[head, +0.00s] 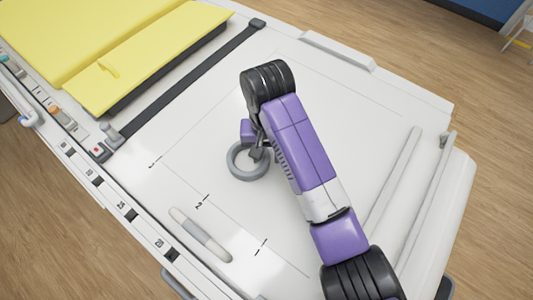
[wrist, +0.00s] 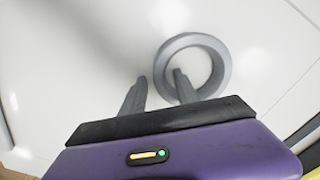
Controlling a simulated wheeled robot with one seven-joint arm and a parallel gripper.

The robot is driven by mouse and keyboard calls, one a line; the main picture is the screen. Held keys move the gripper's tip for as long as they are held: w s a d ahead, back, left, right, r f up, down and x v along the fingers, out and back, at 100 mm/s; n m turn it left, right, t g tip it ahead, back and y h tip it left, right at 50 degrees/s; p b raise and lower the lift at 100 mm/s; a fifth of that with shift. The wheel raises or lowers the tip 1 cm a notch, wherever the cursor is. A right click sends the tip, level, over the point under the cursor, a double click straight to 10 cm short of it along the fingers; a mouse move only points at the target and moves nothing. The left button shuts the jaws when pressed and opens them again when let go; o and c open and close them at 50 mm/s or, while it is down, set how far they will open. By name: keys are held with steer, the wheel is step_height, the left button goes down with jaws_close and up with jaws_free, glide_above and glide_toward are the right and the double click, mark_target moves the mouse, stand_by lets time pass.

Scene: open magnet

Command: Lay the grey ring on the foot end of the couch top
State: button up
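The grey ring (head: 235,172) lies flat on the white couch top (head: 345,110), near the printed "2" mark. It also shows in the wrist view (wrist: 222,62). A gap seems to show between the fingers and the ring wall; contact is not clear.
A yellow pad (head: 150,62) lies at the upper left beyond a black strap (head: 190,80). A white and grey bar (head: 200,234) lies near the left edge. Raised rails (head: 395,175) run at the right. The couch top around the ring is mostly clear.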

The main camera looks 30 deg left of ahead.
step_height(320, 180, up, 12)
steer(key=p, duration=0.5)
steer(key=shift+p, duration=0.35)
steer(key=shift+f, duration=0.1)
